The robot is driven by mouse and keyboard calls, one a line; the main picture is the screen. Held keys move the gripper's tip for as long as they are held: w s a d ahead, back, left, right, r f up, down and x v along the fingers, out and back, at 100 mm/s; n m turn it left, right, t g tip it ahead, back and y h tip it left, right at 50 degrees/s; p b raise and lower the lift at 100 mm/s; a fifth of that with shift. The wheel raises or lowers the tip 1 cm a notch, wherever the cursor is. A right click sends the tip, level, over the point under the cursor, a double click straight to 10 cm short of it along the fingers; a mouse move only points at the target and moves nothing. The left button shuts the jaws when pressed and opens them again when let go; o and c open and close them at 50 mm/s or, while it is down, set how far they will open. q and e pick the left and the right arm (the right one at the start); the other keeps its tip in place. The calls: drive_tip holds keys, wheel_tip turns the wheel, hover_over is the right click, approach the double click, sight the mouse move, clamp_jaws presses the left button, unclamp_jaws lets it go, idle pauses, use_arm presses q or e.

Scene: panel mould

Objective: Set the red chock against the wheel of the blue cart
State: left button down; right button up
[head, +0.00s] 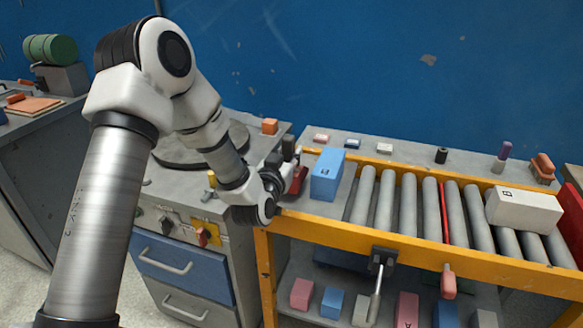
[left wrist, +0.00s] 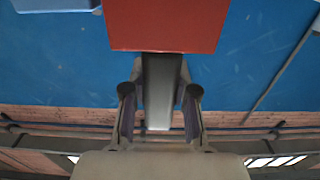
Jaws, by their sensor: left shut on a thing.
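My left gripper (head: 286,172) is near the left end of the roller conveyor. It is shut on the grey stem of a red block, which I take for the red chock (head: 298,181). In the left wrist view the red chock (left wrist: 165,24) is beyond the fingertips (left wrist: 160,95), with its grey stem between them. A blue block (head: 327,174) stands on the conveyor's left end, just right of the red chock. I cannot tell whether they touch. No cart with a visible wheel shows. My right gripper is out of view.
The conveyor has a yellow frame (head: 330,228) and grey rollers, with a white box (head: 523,209) at right. Small items line the ledge behind it. An orange block (head: 269,126) sits on the left cabinet. Several coloured blocks lie on the lower shelf.

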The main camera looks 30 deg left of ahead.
use_arm(q)
drive_tip(key=shift+w+d+f, duration=0.15)
drive_tip(key=shift+w+d, duration=0.05)
drive_tip(key=shift+f, duration=1.55)
drive_tip(key=shift+f, duration=0.15)
drive_tip(key=c, duration=0.9)
unclamp_jaws()
drive_tip(key=shift+s, duration=0.1)
